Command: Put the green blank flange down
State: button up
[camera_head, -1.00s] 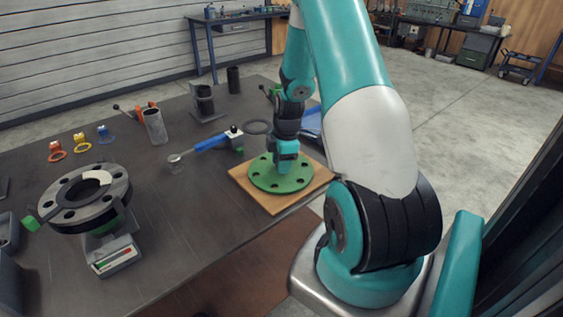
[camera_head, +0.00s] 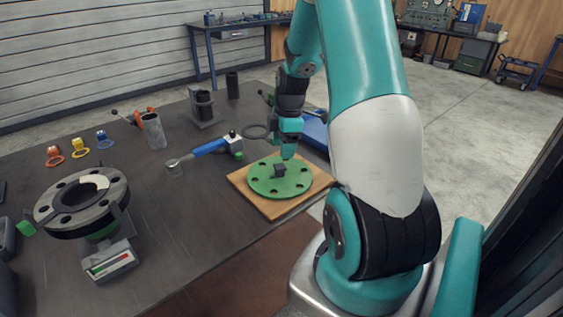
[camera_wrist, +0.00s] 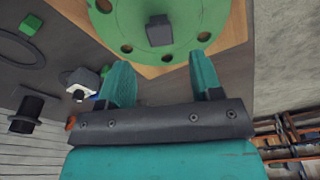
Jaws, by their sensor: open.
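The green blank flange (camera_head: 264,181) lies flat on a square wooden board (camera_head: 239,179) near the table's right edge. It has bolt holes round its rim and a dark square knob (camera_head: 279,171) in its middle. In the wrist view the flange (camera_wrist: 188,35) and its knob (camera_wrist: 159,31) are at the top, beyond the fingertips. My gripper (camera_head: 288,152) is above the far side of the flange, apart from the knob. In the wrist view my gripper (camera_wrist: 160,75) has its two teal fingers spread with nothing between them.
A grey pipe flange (camera_head: 112,202) on a stand is at the left. A blue-handled tool (camera_head: 210,147) and a black ring (camera_head: 256,131) lie near the board.

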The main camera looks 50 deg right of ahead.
notch_tip(320, 180, up, 4)
jog(key=r, duration=0.1)
jog(key=a+r+m+y, duration=0.1)
jog(key=a+r, duration=0.3)
jog(key=a, duration=0.9)
jog(key=a+r+m, duration=0.1)
jog(key=a+r, duration=0.2)
jog(key=a, duration=0.9)
jog(key=s+a+r+m+y, duration=0.1)
jog(key=s+a+r+y, duration=0.1)
jog(key=s+a, duration=1.2)
jog(key=shift+s+r+m+g, duration=0.35)
jog(key=shift+r+m+g, duration=0.05)
jog(key=shift+r, duration=0.2)
